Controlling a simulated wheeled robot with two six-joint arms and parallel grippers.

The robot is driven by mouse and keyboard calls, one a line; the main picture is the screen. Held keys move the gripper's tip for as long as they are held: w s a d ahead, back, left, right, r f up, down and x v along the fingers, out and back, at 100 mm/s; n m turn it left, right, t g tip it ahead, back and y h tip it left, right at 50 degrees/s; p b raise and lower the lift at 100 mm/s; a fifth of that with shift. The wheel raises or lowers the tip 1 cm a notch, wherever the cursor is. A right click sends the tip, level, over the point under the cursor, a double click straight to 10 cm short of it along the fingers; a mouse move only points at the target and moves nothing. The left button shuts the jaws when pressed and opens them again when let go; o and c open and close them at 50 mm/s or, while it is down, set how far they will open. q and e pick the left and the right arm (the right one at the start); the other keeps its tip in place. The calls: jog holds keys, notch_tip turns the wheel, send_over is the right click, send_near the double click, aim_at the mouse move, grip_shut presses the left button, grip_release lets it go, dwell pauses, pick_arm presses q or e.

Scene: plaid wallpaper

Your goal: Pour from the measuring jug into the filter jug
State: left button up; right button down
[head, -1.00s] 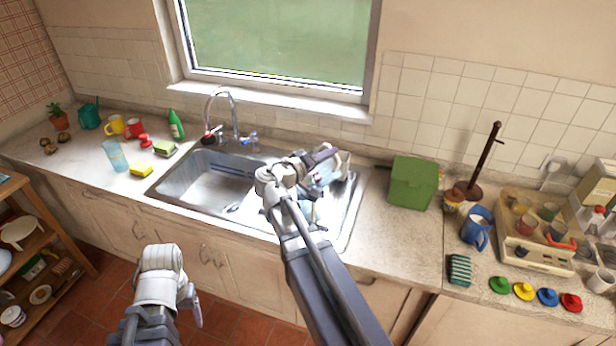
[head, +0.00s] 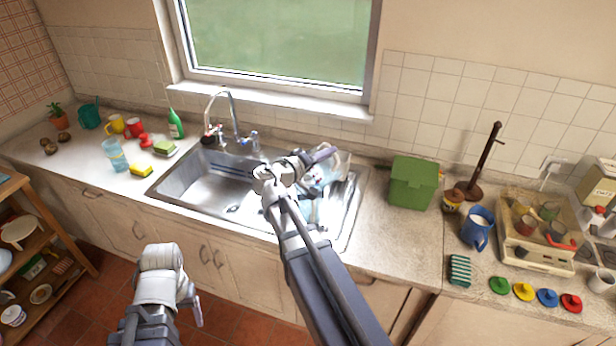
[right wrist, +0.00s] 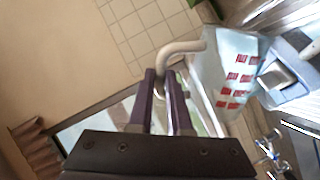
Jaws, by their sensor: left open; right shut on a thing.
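My right gripper (head: 322,156) is over the drainer side of the sink. It is shut on the handle of the clear measuring jug (head: 338,170), which looks tilted in the head view. In the right wrist view, the jug (right wrist: 226,75) shows red markings, and its curved handle sits at the fingers (right wrist: 166,88). A pale blue, clear container, likely the filter jug (head: 309,213), stands below, partly hidden by my right arm. It seems to show beside the measuring jug in the right wrist view (right wrist: 284,84). I cannot see any liquid flowing. My left gripper (head: 192,308) is open and empty, low in front of the cabinets.
The sink basin (head: 207,182) and tap (head: 232,115) lie left of my right arm. A tall clear glass (head: 115,156) stands on the left counter.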

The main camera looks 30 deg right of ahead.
jog(key=shift+w+a+n+g, duration=0.15)
jog(key=shift+w+n, duration=0.3)
jog(key=shift+w, duration=0.15)
jog(key=shift+w+a+n+g, duration=0.1)
jog(key=shift+w+n+g, duration=0.05)
jog(key=shift+w+n, duration=0.35)
dwell(2.8)
jog(key=shift+w+a+r+n+p, duration=0.1)
jog(key=shift+w+r+n+p, duration=0.6)
jog(key=shift+p, duration=0.25)
dwell(0.8)
